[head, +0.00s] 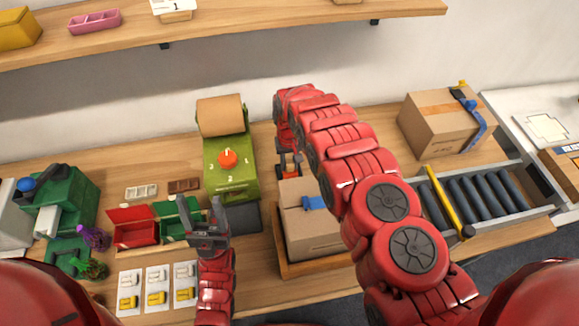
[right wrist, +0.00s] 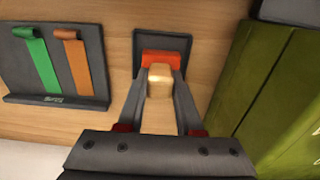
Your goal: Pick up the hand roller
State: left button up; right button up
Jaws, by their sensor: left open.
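The hand roller (right wrist: 160,62) has an orange roller head and a pale wooden handle. In the right wrist view it is at a dark square holder (right wrist: 183,43) on the wooden table. My right gripper (right wrist: 162,78) has a finger on each side of the handle, very close to it; I cannot tell whether they press on it. In the head view my right gripper (head: 289,160) is behind the cardboard box, with the orange of the roller (head: 290,171) between its fingers. My left gripper (head: 206,219) is open and empty, above the table near the green and red bins.
A green machine (head: 231,180) with a brown paper roll stands left of my right gripper. A dark board (right wrist: 55,75) with green and orange strips lies beside the roller. A roller conveyor (head: 487,197) is at right.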

grip_shut()
jog(key=shift+r+b, duration=0.4)
jog(key=shift+r, duration=0.35)
notch_tip(320, 180, up, 6)
jog(key=shift+f+b, duration=0.2)
jog(key=shift+b, duration=1)
jog(key=shift+r+p, duration=0.7)
jog(key=shift+r, duration=0.2)
jog(key=shift+r+p, duration=0.5)
jog(key=shift+r, duration=0.1)
